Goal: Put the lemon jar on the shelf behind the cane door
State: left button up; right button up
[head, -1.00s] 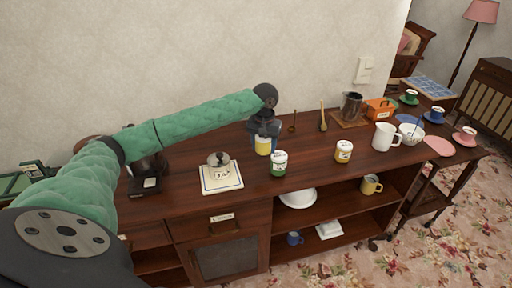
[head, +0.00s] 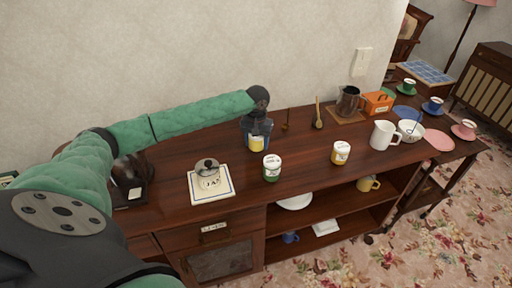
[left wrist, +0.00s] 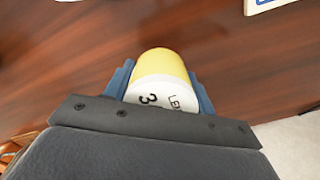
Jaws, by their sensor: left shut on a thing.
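My left gripper (head: 257,138) is shut on the lemon jar (head: 256,145), yellow below with a white lid. In the left wrist view the jar (left wrist: 162,75) sits between the blue fingers, and part of its lettering and a 3 show. The jar is over the back of the dark wooden sideboard (head: 312,160); whether its base touches the top is hard to tell. The dark-panelled door (head: 222,262) at the sideboard's lower left looks shut, so its inside is hidden. My right gripper is not in view.
A green jar (head: 271,168) and another yellow jar (head: 340,153) stand near the front edge. A lidded pot (head: 208,178) sits on a white tile to the left. A white jug (head: 383,135) and several cups crowd the right. Open shelves (head: 330,208) lie right of the door.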

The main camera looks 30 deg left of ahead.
aim_at(257, 150)
pick_arm(q)
jog(key=shift+w+a+f, duration=0.1)
jog(key=shift+f, duration=0.65)
jog(key=shift+f+p, duration=0.7)
jog(key=shift+f, duration=0.65)
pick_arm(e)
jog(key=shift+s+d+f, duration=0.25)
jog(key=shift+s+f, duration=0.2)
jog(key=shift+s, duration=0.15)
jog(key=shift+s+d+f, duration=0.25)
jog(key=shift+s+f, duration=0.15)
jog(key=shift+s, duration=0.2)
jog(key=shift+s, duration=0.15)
pick_arm(q)
jog(key=o, duration=1.1)
jog(key=shift+o, duration=0.6)
jog(key=shift+f, duration=0.1)
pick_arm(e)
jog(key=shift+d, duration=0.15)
